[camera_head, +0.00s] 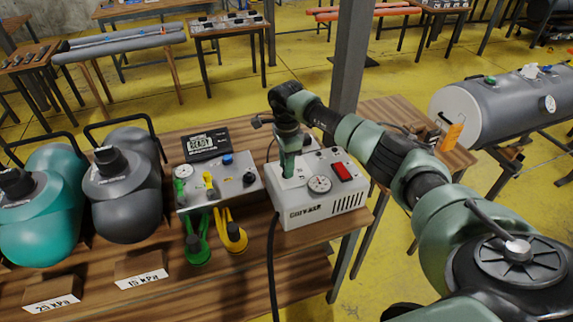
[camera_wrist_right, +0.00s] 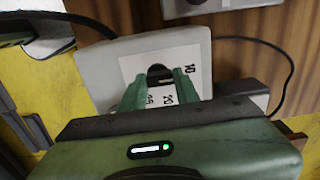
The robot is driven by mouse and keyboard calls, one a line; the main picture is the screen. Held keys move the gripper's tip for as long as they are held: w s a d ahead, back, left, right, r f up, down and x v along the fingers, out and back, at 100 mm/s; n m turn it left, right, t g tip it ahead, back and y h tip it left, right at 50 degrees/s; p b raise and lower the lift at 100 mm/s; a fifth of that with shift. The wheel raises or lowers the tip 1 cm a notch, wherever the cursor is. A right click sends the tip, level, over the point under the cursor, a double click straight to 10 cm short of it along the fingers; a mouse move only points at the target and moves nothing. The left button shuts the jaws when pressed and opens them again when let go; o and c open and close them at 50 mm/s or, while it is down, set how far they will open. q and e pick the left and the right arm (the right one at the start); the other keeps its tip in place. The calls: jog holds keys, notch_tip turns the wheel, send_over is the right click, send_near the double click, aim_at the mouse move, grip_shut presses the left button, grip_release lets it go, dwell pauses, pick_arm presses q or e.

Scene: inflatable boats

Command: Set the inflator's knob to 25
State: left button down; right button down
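The inflator (camera_head: 325,209) is a white box on the wooden table, with a round gauge and a red switch on top. My right gripper (camera_head: 288,163) points down over its top left part and hides the knob in the head view. In the right wrist view the black knob (camera_wrist_right: 158,72) shows on a white number plate (camera_wrist_right: 196,88), between the green fingertips of the right gripper (camera_wrist_right: 160,82). The fingers look open, with small gaps beside the knob. Numbers 10 and 20 can be read; the knob's pointer setting is not clear. My left gripper is out of view.
A grey control box (camera_head: 218,184) with gauge and valves stands left of the inflator. Further left are a grey tank (camera_head: 125,195) and a teal tank (camera_head: 45,215). A black cable (camera_head: 273,265) hangs in front. A metal post (camera_head: 350,60) rises behind.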

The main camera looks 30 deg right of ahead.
dwell(0.3)
jog(key=shift+m+b, duration=0.6)
jog(key=shift+m, duration=0.5)
jog(key=m, duration=0.2)
jog(key=shift+d+m+b, duration=0.1)
jog(key=shift+m+b, duration=0.25)
jog(key=shift+m, duration=0.05)
jog(key=m, duration=0.2)
jog(key=shift+m, duration=0.3)
jog(key=m, duration=0.3)
jog(key=shift+m+b, duration=0.3)
jog(key=shift+b, duration=0.1)
jog(key=m, duration=0.6)
jog(key=shift+s+r+m, duration=0.1)
jog(key=shift+m, duration=0.2)
jog(key=m+p, duration=0.1)
jog(key=m, duration=0.4)
jog(key=shift+m, duration=0.7)
